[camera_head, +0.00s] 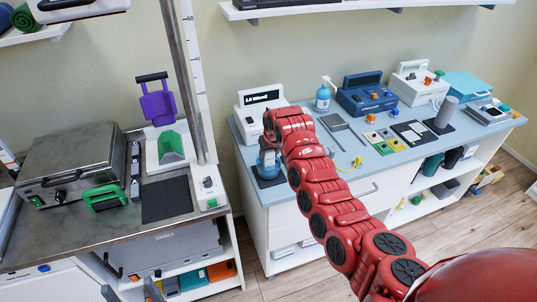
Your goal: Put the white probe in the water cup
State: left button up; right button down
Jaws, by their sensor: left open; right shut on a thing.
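A bluish, see-through cup (267,168), which looks like the water cup, stands on a dark mat at the left end of the blue-topped counter. My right arm reaches in from the lower right, and its gripper (268,134) is above this cup. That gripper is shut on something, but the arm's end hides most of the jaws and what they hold. I cannot make out the white probe. My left gripper (131,292) shows only its grey fingertips at the bottom edge. They are apart with nothing between them.
A white device with a display (260,97) stands just behind the cup. A blue pump bottle (322,97), a blue device (366,94) and small pads (382,142) are further right. A metal table (60,232) with a steel case (78,163) is left, beyond a gap.

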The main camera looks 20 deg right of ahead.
jog(key=shift+c, duration=0.6)
grip_release()
jog(key=shift+w+r, duration=0.15)
jog(key=shift+r, duration=0.3)
jog(key=shift+o, duration=0.6)
jog(key=shift+r, duration=0.35)
jog(key=shift+v, duration=0.75)
jog(key=shift+w+r, duration=0.2)
jog(key=shift+r, duration=1.8)
